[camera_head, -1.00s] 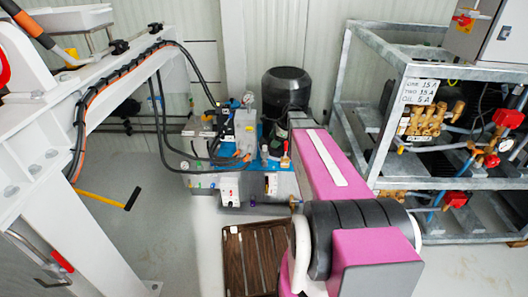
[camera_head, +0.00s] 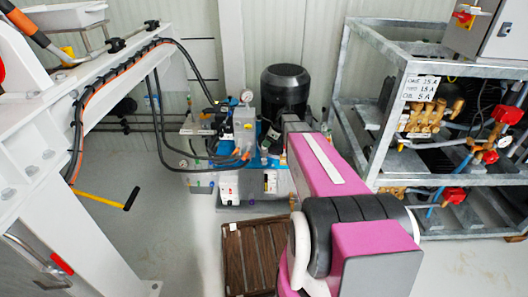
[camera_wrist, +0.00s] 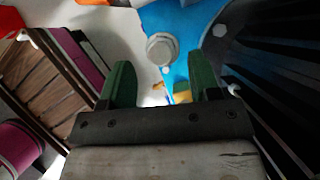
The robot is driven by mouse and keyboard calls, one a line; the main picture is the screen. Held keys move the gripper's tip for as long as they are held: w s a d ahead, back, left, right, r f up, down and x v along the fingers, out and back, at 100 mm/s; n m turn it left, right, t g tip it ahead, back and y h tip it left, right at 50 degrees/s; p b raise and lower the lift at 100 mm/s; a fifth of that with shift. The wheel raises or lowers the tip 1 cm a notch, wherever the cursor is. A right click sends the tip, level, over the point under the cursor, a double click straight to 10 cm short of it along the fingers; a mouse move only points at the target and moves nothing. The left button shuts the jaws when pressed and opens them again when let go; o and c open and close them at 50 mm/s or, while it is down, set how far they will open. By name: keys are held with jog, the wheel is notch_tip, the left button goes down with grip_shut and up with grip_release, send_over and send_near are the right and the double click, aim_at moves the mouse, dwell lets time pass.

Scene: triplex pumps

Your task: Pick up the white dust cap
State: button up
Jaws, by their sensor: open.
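A round, pale grey-white cap (camera_wrist: 162,48) shows in the wrist view, at the edge of a blue surface (camera_wrist: 185,22). I take it for the white dust cap, though its shading makes this uncertain. My gripper (camera_wrist: 162,78) is open, with its two green fingers apart and nothing held between them. The cap appears beyond the fingertips, near the middle of the gap, with no visible contact. In the head view my arm covers part of the blue-based hydraulic unit (camera_head: 230,180), and I cannot make out the cap or the fingers.
A black motor (camera_head: 285,92) stands on the unit and fills the wrist view's right side. A brown slatted pallet (camera_head: 252,255) lies in front. A metal pump rack (camera_head: 345,75) stands right; a white frame (camera_head: 60,200) with hoses stands left. Open floor lies between frame and pallet.

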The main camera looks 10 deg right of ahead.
aim_at(264, 149)
jog(key=x, duration=0.3)
jog(key=shift+w+a+f, duration=0.1)
jog(key=shift+a+f, duration=0.05)
jog(key=shift+f, duration=0.15)
jog(key=shift+c, duration=0.3)
jog(key=c, duration=1)
